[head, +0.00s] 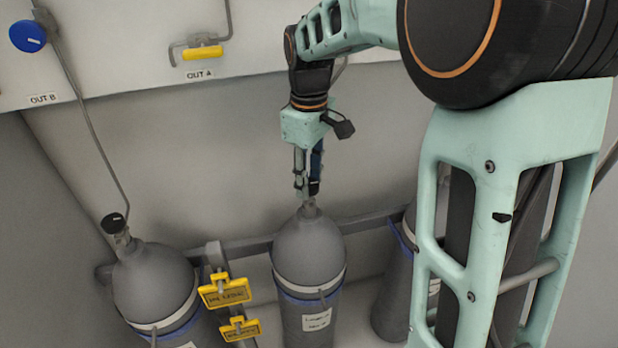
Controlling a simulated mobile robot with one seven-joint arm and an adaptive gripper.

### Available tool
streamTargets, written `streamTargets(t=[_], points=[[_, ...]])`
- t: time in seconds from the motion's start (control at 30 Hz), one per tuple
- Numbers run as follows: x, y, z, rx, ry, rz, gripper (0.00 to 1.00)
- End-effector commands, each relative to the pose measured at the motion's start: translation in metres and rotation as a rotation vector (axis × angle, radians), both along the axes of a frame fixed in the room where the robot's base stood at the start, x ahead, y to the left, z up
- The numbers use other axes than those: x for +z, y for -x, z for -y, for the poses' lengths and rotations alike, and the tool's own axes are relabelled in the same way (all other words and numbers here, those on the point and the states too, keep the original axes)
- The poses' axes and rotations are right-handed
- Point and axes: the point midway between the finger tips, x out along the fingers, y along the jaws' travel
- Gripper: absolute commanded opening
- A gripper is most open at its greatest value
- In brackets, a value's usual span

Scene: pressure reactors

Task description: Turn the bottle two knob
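Three grey gas bottles stand along the wall. The middle bottle (307,256) has a white and blue band and a white label whose text is too small to read. My gripper (307,190) points down directly above this bottle's neck (309,208). Its fingers cover the place where the knob would be, so the knob is hidden. I cannot tell whether the fingers touch or grip it. The left bottle (152,284) has a black round knob (114,223) on top. The right bottle (392,300) is mostly hidden behind my arm.
A grey rail (248,247) runs behind the bottles. Two yellow tags (224,290) (240,329) hang between the left and middle bottles. A blue knob (27,36) marked OUT B and a yellow handle (203,52) marked OUT A are on the wall above. A thin pipe (88,125) runs down to the left bottle.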

Motion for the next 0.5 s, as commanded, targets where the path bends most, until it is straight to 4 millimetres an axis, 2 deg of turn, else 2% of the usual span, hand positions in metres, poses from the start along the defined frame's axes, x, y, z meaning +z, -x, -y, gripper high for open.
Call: streamTargets(t=[0.03, 0.13, 0.5], points=[[0.0002, 0.0000, -0.0001, 0.000, 0.000, 0.000, 0.18], [0.0003, 0.0000, -0.0001, 0.000, 0.000, 0.000, 0.07], [0.0007, -0.0001, -0.0003, -0.063, 0.000, 0.000, 0.07]])
